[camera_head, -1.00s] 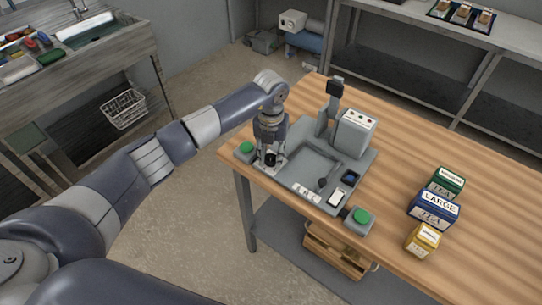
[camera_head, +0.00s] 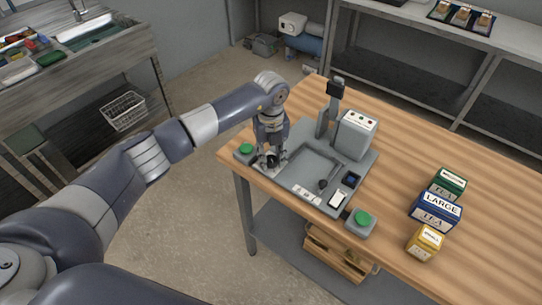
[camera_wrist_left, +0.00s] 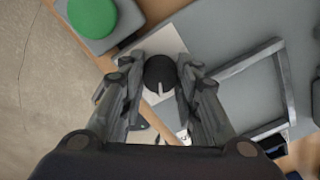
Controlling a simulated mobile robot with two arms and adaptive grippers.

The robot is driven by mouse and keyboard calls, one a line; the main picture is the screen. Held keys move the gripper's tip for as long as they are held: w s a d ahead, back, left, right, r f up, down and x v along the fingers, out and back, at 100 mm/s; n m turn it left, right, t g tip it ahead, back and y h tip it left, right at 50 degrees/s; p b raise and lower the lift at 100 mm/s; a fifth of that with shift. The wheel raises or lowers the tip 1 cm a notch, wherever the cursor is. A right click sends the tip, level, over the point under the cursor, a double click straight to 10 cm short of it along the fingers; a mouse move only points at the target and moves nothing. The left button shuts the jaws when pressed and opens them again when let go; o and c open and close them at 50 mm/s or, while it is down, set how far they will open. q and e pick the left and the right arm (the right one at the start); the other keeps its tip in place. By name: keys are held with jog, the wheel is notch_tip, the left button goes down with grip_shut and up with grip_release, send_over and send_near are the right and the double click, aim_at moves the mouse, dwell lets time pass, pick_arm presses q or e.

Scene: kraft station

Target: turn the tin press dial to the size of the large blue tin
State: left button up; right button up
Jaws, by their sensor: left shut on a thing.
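The tin press (camera_head: 304,187) is a grey machine with a recessed frame on the wooden table. Its black dial (camera_wrist_left: 161,75) with a pale pointer mark sits on a light plate (camera_wrist_left: 150,47) in the left wrist view. My left gripper (camera_head: 270,162) points down over the press's left front part. In the left wrist view its fingers (camera_wrist_left: 160,80) stand on both sides of the dial, shut on it. The large blue tin (camera_head: 435,210), labelled LARGE TEA, stands on the table at the right. My right gripper is not in view.
A green tin (camera_head: 447,184) and a yellow tin (camera_head: 425,242) stand beside the blue tin. Green buttons sit at the press's left (camera_head: 246,149) and front right (camera_head: 362,218). An upright post and a grey box rise at the back of the press. A wooden crate (camera_head: 338,253) is below the table.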

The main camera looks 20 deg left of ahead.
aim_at(271, 159)
pick_arm(q)
jog(key=o, duration=1.1)
jog(key=shift+r, duration=0.1)
notch_tip(271, 159, up, 12)
jog(key=shift+f, duration=0.1)
